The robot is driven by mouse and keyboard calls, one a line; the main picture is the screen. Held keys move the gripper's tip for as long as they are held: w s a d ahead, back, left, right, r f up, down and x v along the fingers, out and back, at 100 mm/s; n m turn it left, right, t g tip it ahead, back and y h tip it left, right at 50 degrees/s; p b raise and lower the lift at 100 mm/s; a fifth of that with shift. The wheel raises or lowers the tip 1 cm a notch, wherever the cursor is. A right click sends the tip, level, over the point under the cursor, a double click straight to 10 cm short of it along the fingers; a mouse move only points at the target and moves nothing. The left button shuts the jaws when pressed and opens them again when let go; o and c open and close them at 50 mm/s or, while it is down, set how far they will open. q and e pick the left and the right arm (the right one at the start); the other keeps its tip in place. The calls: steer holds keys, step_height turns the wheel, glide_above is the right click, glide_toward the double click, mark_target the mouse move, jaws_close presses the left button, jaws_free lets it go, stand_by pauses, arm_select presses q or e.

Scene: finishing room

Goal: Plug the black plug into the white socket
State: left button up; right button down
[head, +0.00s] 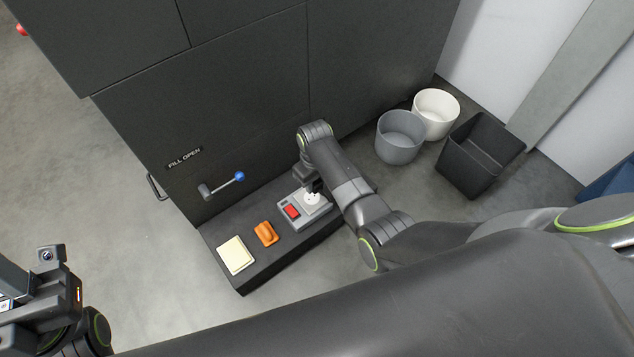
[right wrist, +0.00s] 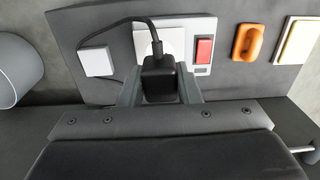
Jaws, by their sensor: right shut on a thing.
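The black plug (right wrist: 158,84) sits between the two fingers of my right gripper (right wrist: 160,88), which is shut on it. A black cord rises from the plug and loops left. The white socket (right wrist: 145,42) is right behind the plug in the right wrist view, partly covered by it. I cannot tell whether the plug touches it. In the head view my right gripper (head: 312,186) is over the white socket (head: 312,198), on a grey plate beside a red switch (head: 291,210). My left gripper (head: 45,290) is at the lower left edge; its fingers do not show clearly.
An orange handle-like piece (head: 266,233) and a pale yellow pad (head: 235,255) lie on the dark ledge (head: 262,272). A lever with a blue knob (head: 239,176) sticks out of the dark cabinet. Grey (head: 400,140) and white (head: 436,113) tubs and a black bin (head: 480,155) stand right.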

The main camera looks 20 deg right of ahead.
mark_target(312, 198)
steer(key=shift+w+a+f+b, duration=0.15)
steer(key=shift+w+f+b, duration=0.3)
steer(key=shift+f+b, duration=0.25)
steer(key=shift+w+a+f+b, duration=0.1)
steer(key=shift+w+f+b, duration=0.3)
steer(key=shift+f+b, duration=0.2)
steer(key=shift+f, duration=0.1)
steer(key=shift+f+b, duration=1.35)
steer(key=shift+f, duration=0.95)
steer(key=shift+f, duration=0.6)
steer(key=c, duration=1.7)
jaws_free()
